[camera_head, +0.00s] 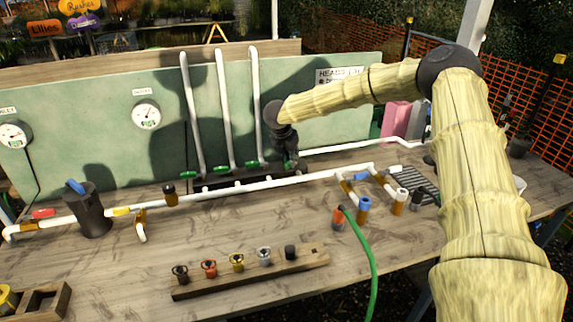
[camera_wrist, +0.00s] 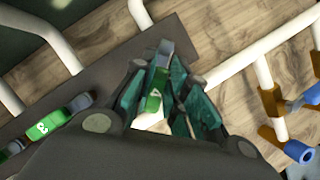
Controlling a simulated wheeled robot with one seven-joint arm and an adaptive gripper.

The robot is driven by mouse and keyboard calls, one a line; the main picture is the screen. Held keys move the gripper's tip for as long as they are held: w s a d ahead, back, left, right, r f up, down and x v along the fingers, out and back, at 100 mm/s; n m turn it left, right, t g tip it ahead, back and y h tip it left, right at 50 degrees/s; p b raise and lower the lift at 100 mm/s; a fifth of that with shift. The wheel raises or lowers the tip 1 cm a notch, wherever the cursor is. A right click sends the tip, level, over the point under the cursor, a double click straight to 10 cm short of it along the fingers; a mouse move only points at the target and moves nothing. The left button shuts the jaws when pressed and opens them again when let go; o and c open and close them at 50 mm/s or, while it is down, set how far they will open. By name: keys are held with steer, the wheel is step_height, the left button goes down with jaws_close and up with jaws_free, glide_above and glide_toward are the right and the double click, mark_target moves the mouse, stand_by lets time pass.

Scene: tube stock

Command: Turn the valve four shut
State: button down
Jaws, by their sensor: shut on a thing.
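Valve four (camera_wrist: 154,102) shows in the wrist view as a green body with a pale mark and a grey end piece, between my fingers. My gripper (camera_wrist: 160,85) has teal-padded fingers on both sides of it and is shut on it. In the head view my gripper (camera_head: 290,163) is down at the right end of the row of green valves and hides valve four. The green valve (camera_wrist: 43,127) marked 3 is left of my gripper in the wrist view. Valve four's exact handle angle is hard to tell.
White pipes (camera_head: 222,110) rise behind the valves against a green board (camera_head: 90,115). A long white pipe (camera_head: 240,188) crosses the bench in front. Blue and orange fittings (camera_head: 363,208) and a green hose (camera_head: 370,255) stand front right. A wooden rack (camera_head: 220,285) holds several caps.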

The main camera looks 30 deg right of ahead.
steer(key=m+b, duration=0.1)
steer(key=m+g+b, duration=0.1)
steer(key=m, duration=0.1)
steer(key=w+f+m, duration=0.1)
steer(key=shift+a+g+h+b, duration=0.3)
steer(key=shift+a+g+b, duration=0.05)
steer(key=shift+g+b, duration=0.05)
steer(key=shift+w+m+g+b, duration=0.25)
steer(key=shift+m+b, duration=0.1)
steer(key=shift+m, duration=0.4)
steer(key=shift+w+m+g+b, duration=0.2)
steer(key=shift+m+g+b, duration=0.1)
steer(key=shift+m, duration=0.4)
steer(key=shift+w+m+g+b, duration=0.25)
steer(key=shift+m+b, duration=0.1)
steer(key=shift+m, duration=0.4)
steer(key=c, duration=1.6)
jaws_free()
steer(key=shift+o, duration=1.1)
steer(key=shift+w+d, duration=0.15)
steer(key=shift+w, duration=0.05)
steer(key=v, duration=1.2)
steer(key=shift+r, duration=0.25)
steer(key=shift+d, duration=0.15)
